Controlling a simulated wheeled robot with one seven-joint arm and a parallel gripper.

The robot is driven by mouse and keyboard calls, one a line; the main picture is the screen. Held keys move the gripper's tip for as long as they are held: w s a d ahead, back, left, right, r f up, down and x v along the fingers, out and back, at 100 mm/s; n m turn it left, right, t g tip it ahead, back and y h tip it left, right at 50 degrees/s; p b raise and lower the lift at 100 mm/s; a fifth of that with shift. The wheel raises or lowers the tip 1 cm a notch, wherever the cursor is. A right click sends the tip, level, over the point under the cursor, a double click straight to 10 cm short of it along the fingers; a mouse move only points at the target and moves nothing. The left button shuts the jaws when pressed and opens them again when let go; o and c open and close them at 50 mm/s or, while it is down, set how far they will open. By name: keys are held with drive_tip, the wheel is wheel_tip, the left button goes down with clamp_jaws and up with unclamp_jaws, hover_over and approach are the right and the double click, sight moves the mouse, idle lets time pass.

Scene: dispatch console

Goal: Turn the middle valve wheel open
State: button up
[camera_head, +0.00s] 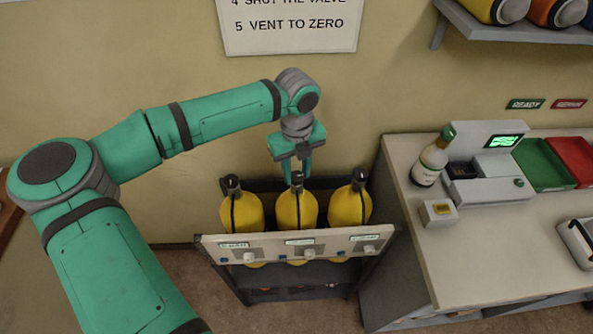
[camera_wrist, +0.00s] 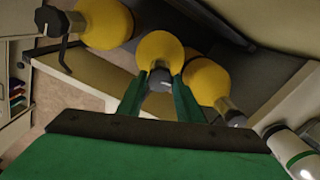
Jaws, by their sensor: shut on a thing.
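Three yellow cylinders with dark valve tops stand in a row in a dark rack. The middle cylinder (camera_head: 296,212) carries the middle valve (camera_head: 297,179) on its neck. My gripper (camera_head: 297,172) points down from above, its fingers shut on this valve. In the wrist view, the fingers of my gripper (camera_wrist: 160,88) sit on either side of the grey valve top (camera_wrist: 159,79), in front of the middle yellow cylinder (camera_wrist: 160,47). The wheel's shape and its turn are mostly hidden by the fingers.
The left cylinder (camera_head: 241,214) and right cylinder (camera_head: 350,208) stand close on both sides. A pale panel (camera_head: 270,248) with labels and small knobs crosses the rack front. A counter (camera_head: 470,240) at right holds a bottle (camera_head: 432,160), a scale-like device and green and red trays.

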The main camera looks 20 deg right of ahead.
sight(296, 175)
drive_tip(key=shift+w+r, duration=0.1)
drive_tip(key=o, duration=1)
drive_tip(key=shift+o, duration=0.2)
wheel_tip(296, 175, up, 11)
idle(0.4)
